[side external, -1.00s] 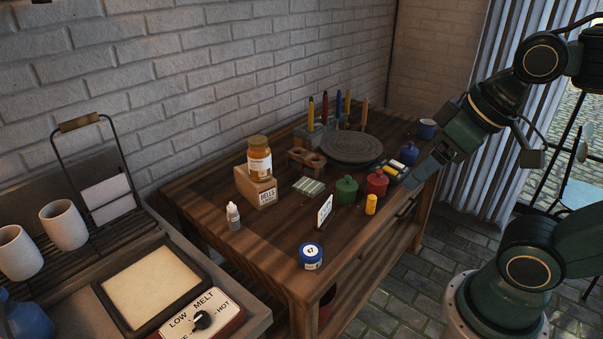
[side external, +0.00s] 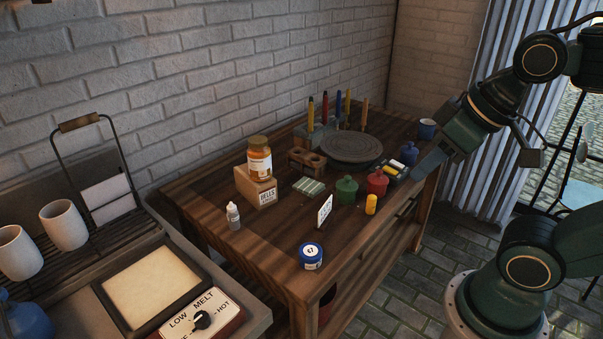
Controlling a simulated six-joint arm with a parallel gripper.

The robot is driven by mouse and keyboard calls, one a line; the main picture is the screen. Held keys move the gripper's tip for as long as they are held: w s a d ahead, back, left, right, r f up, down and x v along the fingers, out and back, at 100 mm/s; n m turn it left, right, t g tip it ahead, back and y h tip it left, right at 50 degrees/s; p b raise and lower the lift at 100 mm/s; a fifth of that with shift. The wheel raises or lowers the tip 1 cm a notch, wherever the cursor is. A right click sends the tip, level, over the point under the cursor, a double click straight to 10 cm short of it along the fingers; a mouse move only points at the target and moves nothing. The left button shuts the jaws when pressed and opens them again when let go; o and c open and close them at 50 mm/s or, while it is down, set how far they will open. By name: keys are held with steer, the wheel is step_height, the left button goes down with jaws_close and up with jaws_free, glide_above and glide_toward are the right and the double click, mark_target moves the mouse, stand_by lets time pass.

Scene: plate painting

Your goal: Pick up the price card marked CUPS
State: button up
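A small white card (side external: 325,211) stands upright near the front of the wooden table; its dark marking is too small to read, so I cannot tell if it says CUPS. My gripper (side external: 426,168) is at the table's right edge, beside the blue pot and well right of the card. Its fingers are dark and seen edge-on, so their opening cannot be made out. No held object shows.
Near the card are a blue round tin (side external: 311,257), a yellow cylinder (side external: 371,204), a green pot (side external: 346,190) and a red pot (side external: 377,182). A box marked BELLS (side external: 256,187) carries a jar (side external: 259,158). Bare wood lies left of the card.

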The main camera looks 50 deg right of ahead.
steer(key=w+d+n+g, duration=0.2)
steer(key=w+n, duration=0.4)
steer(key=w, duration=0.3)
steer(key=n+g+y, duration=0.2)
steer(key=n+g, duration=0.2)
steer(key=n, duration=1)
glide_above(326, 203)
steer(key=d, duration=0.2)
step_height(326, 203, down, 18)
steer(key=shift+w+a+f, duration=0.1)
steer(key=shift+a+f, duration=0.2)
steer(key=shift+f, duration=1.1)
steer(key=shift+w+a+f, duration=0.1)
steer(key=shift+a+f, duration=0.2)
steer(key=shift+f, duration=1.1)
steer(key=shift+w+a+f, duration=0.1)
steer(key=shift+a+f, duration=0.2)
steer(key=shift+f, duration=1.1)
steer(key=shift+s+f, duration=0.1)
steer(key=shift+s+a+f, duration=0.15)
steer(key=shift+f, duration=1.1)
steer(key=shift+s+a+f, duration=0.1)
steer(key=shift+a+f, duration=0.05)
steer(key=shift+f, duration=1.05)
steer(key=shift+f, duration=0.25)
steer(key=c, duration=0.6)
